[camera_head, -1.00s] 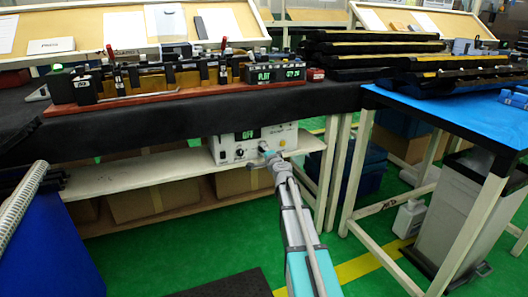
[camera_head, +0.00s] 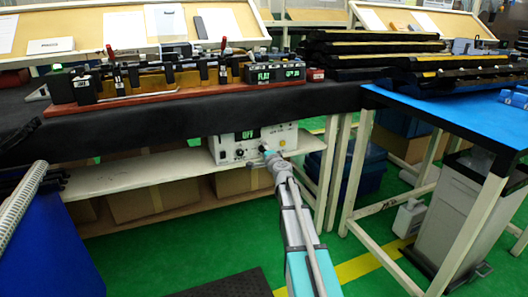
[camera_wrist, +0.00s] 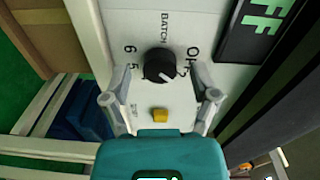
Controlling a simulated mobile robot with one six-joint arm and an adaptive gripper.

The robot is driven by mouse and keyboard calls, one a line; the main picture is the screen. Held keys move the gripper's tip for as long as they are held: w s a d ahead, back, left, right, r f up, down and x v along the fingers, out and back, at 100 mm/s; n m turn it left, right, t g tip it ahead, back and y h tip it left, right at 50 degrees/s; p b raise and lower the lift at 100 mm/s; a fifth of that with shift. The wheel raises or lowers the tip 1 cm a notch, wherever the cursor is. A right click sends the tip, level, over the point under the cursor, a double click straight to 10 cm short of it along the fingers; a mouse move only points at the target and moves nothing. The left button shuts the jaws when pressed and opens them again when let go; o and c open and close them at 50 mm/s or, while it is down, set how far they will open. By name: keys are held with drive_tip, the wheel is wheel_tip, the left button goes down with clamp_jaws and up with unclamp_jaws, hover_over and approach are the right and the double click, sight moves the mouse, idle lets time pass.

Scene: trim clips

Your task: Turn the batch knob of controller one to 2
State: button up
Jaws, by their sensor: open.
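The white controller box (camera_head: 226,150) sits on the shelf under the bench, its display reading OFF. In the wrist view its black batch knob (camera_wrist: 159,65) is under the label BATCH. A pale pointer mark on the knob points to the lower right. 6 and 5 show left of the knob, OFF at right, with another mark below it partly hidden by a finger. My gripper (camera_wrist: 160,98) is open, fingers apart on either side, just below the knob in the picture. It also shows at the controller's front in the head view (camera_head: 268,156); contact cannot be told.
A yellow button (camera_wrist: 160,115) is below the knob, between my fingers. The display (camera_wrist: 262,25) is at upper right. The bench top (camera_head: 200,112) overhangs the controller, and a bench leg (camera_head: 328,170) stands to its right.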

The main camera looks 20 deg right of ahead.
drive_tip(key=shift+s, duration=0.1)
drive_tip(key=s, duration=0.7)
drive_tip(key=shift+s, duration=0.2)
drive_tip(key=shift+a, duration=0.15)
idle(0.4)
drive_tip(key=s+a+f+n+g+y+p, duration=0.1)
drive_tip(key=s+a+f+n+g+y, duration=0.1)
drive_tip(key=s+a+n+g, duration=0.3)
drive_tip(key=s+a+f+n+y+p, duration=0.1)
drive_tip(key=a+f+n+y, duration=0.15)
drive_tip(key=a, duration=0.55)
drive_tip(key=s+a+f+n+g+y+p, duration=0.1)
drive_tip(key=s+a+n+g+y, duration=0.1)
drive_tip(key=s+a+n+g, duration=0.3)
drive_tip(key=s+a+f+n+g+h+p, duration=0.2)
drive_tip(key=s+g+h, duration=0.15)
drive_tip(key=s, duration=0.55)
drive_tip(key=s+a+f+n+g+h+p, duration=0.1)
drive_tip(key=s+f+n+g+h+p, duration=0.2)
drive_tip(key=s, duration=0.6)
wheel_tip(320, 180, up, 37)
drive_tip(key=g+p, duration=0.1)
drive_tip(key=p, duration=3.6)
drive_tip(key=shift+r+y, duration=0.15)
drive_tip(key=shift+y, duration=0.15)
